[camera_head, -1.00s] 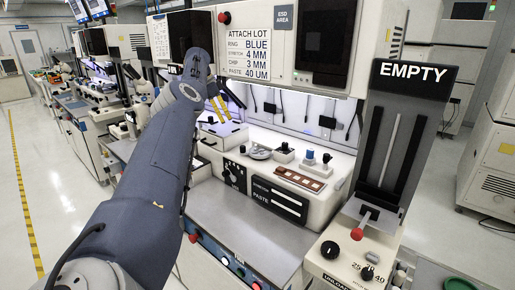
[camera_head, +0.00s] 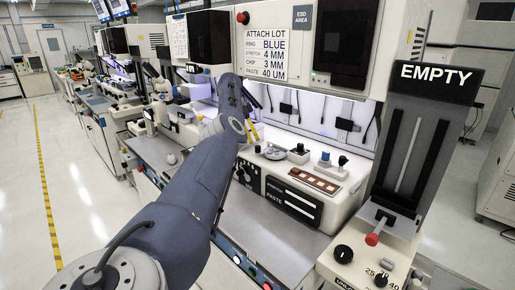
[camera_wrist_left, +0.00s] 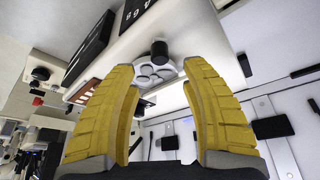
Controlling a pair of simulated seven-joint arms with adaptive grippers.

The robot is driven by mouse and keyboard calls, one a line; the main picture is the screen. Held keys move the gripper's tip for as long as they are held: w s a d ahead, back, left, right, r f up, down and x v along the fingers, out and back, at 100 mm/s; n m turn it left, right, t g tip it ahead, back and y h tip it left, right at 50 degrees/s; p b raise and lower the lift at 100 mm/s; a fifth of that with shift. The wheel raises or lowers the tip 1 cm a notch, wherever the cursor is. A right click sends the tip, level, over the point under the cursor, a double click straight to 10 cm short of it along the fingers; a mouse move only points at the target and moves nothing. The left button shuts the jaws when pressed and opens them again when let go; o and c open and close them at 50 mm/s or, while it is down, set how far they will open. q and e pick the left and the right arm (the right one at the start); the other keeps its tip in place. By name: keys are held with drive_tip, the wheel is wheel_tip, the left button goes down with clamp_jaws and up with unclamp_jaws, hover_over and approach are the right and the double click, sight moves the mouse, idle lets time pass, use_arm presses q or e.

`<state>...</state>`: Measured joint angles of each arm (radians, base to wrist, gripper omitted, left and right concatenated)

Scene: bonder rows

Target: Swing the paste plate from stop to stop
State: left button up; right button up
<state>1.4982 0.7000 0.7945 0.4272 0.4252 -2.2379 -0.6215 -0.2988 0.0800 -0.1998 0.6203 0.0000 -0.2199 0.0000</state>
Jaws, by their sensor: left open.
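A round silver plate (camera_head: 274,154), which I take as the paste plate, lies on the cream bench unit, left of the brown slotted tray. In the left wrist view the plate (camera_wrist_left: 156,73) shows several round pads, with a black upright knob (camera_wrist_left: 160,50) beside it. My left gripper (camera_head: 255,132) is just above and left of the plate in the head view; its wrist partly hides the area. In the wrist view its yellow fingers stand wide apart with nothing between them, the plate and knob beyond the gap. My right gripper is not in view.
A brown slotted tray (camera_head: 314,180), a blue-topped knob (camera_head: 325,159) and a dial panel (camera_head: 248,175) sit close by. The tall "EMPTY" magazine (camera_head: 420,140) with a red knob stands to the right. The machine housing (camera_head: 275,50) overhangs behind. The steel shelf in front is clear.

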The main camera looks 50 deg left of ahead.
sight(257, 146)
use_arm(q)
drive_tip(key=shift+x, duration=3.2)
drive_tip(key=shift+c, duration=0.5)
clamp_jaws()
